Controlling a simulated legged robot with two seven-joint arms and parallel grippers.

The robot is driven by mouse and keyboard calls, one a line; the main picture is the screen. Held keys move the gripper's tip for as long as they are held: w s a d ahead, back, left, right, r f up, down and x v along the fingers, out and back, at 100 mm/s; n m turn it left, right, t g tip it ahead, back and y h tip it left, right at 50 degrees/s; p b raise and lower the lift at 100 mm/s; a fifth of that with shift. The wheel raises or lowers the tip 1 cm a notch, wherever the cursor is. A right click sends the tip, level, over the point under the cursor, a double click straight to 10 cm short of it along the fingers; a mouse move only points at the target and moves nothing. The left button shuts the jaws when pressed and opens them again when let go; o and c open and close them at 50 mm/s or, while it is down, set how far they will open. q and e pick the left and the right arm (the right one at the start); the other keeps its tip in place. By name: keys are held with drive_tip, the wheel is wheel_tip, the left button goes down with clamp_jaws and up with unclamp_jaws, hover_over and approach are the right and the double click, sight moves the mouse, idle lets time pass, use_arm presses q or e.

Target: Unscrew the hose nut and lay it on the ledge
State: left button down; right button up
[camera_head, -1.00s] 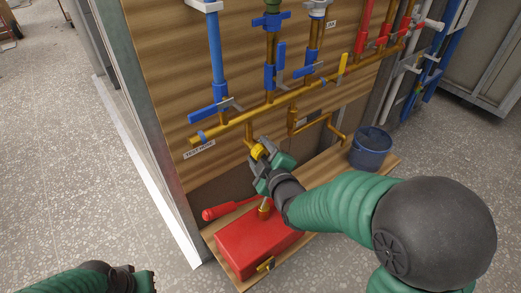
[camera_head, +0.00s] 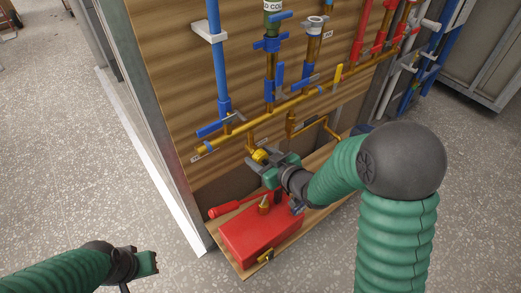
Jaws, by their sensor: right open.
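The yellow hose nut (camera_head: 259,156) sits at the lower end of a short brass pipe that drops from the brass manifold. My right gripper (camera_head: 268,166) is open, with its fingertips right at the nut; I cannot tell whether they touch it. The gripper hides the nut's lower right side. The wooden ledge (camera_head: 318,214) lies below, at the foot of the panel. My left gripper (camera_head: 150,263) is low at the left over the floor, away from the panel; its opening is unclear.
A red box (camera_head: 255,236) with a brass fitting (camera_head: 264,205) on top and a red handle (camera_head: 224,209) takes up the ledge's left part. Blue-handled valves (camera_head: 212,127) stick out above the manifold.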

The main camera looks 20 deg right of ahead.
drive_tip(key=m+y+p, duration=0.1)
drive_tip(key=m+p, duration=0.1)
drive_tip(key=p, duration=0.2)
drive_tip(key=shift+r, duration=0.2)
drive_tip(key=shift+f+y, duration=0.2)
drive_tip(key=shift+y, duration=0.1)
drive_tip(key=m+y+p, duration=0.1)
drive_tip(key=m+p, duration=0.1)
drive_tip(key=p, duration=0.1)
drive_tip(key=shift+r+g+p, duration=0.2)
drive_tip(key=shift+g+p, duration=0.1)
drive_tip(key=shift+p, duration=0.1)
drive_tip(key=shift+a+f+m+y, duration=0.1)
drive_tip(key=shift+f+m+y, duration=0.15)
drive_tip(key=shift+m+y, duration=0.15)
drive_tip(key=shift+c, duration=0.4)
clamp_jaws()
